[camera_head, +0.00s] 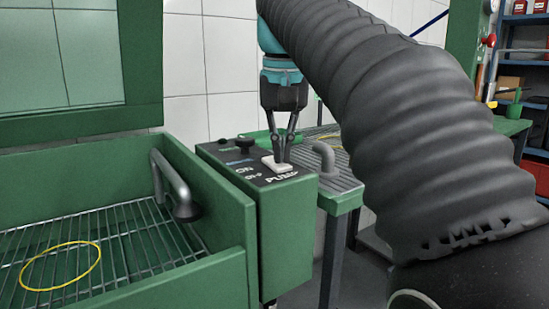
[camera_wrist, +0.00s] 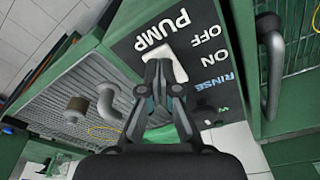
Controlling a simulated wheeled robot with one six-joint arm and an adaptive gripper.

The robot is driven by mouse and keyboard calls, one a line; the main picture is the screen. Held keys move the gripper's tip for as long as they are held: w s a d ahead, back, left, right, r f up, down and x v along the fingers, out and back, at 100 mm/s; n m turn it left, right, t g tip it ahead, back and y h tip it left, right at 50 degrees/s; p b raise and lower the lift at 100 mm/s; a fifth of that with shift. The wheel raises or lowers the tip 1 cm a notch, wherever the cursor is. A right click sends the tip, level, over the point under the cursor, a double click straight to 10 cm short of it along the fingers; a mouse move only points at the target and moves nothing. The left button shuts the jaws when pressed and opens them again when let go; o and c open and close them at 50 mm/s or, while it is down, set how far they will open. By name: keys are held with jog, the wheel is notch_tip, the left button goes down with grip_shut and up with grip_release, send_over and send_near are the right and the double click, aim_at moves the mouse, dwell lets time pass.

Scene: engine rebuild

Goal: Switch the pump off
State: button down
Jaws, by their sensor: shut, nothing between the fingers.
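The pump switch, a white rocker (camera_head: 277,164), sits on the dark top panel of a green control box (camera_head: 284,235), beside the lettering PUMP, ON and OFF. It also shows in the wrist view as a white rocker (camera_wrist: 177,58), partly hidden by my fingers. My gripper (camera_head: 280,158) points down with its fingertips together, at or just above the rocker. In the wrist view my gripper (camera_wrist: 158,66) overlaps the rocker's edge. I cannot tell whether it touches, or which way the rocker is tipped.
A black knob (camera_head: 245,144) stands on the same panel. Left is a green wash basin with a wire rack (camera_head: 120,245), a yellow ring (camera_head: 60,266) and a grey spout (camera_head: 175,190). Right of the box is a ribbed bench (camera_head: 338,182) with a grey pipe (camera_head: 325,158).

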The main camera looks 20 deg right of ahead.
aim_at(281, 166)
jog(key=shift+r+p, duration=1.9)
jog(key=shift+r, duration=1.3)
